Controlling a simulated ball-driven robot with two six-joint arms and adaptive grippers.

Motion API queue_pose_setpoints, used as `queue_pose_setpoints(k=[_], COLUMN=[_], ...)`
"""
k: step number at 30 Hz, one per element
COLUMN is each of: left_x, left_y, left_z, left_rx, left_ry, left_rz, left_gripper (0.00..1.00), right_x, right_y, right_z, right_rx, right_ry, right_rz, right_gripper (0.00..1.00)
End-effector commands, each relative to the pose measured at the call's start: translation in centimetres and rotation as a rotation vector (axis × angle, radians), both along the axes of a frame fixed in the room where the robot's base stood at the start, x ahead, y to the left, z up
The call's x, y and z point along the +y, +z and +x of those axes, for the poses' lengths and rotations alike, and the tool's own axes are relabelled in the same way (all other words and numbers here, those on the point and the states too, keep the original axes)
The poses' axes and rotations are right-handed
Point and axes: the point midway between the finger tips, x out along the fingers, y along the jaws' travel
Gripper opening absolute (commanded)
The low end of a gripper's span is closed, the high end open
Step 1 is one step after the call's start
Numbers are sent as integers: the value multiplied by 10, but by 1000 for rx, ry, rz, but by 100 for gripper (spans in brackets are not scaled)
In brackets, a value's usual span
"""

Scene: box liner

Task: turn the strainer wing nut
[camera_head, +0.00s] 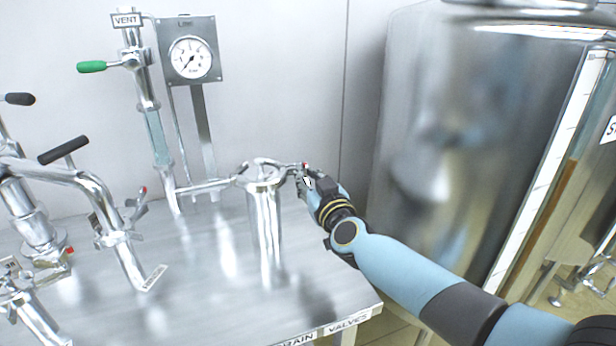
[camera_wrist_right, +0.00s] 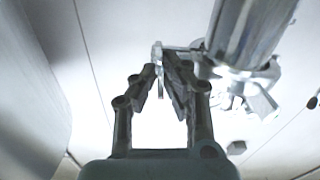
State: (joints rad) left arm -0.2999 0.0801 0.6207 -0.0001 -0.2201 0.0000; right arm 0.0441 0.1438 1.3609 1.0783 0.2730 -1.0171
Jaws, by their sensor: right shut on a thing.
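The strainer (camera_head: 265,232) is an upright silver cylinder with a clamped lid near the right side of the steel table. Its wing nut (camera_head: 305,167), with a small red mark, sits on the right side of the lid. My right gripper (camera_head: 302,179) reaches in from the right and is shut on the wing nut, partly hiding it. In the right wrist view my right gripper's fingertips (camera_wrist_right: 160,68) close in on the small metal wing nut (camera_wrist_right: 157,52) beside the strainer body (camera_wrist_right: 247,30). My left gripper is not in view.
A pressure gauge (camera_head: 191,58) and a green-handled vent valve (camera_head: 92,67) stand behind. Pipes with black handles (camera_head: 62,150) fill the left. A large steel tank (camera_head: 440,130) stands at the right. The front of the table (camera_head: 200,300) is clear.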

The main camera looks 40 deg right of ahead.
Motion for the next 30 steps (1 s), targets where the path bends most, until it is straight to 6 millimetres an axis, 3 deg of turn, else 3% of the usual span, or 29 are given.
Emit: queue_pose_setpoints(k=[11, 30], left_x=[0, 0], left_y=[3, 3], left_z=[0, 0], left_rx=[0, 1], left_ry=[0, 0], left_rz=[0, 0], left_gripper=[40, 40], right_x=[-1, -3], right_y=[0, -1], right_z=[0, -1], right_rx=[-46, -194], right_ry=[0, 0], right_rz=[183, 766], right_gripper=[0, 0])
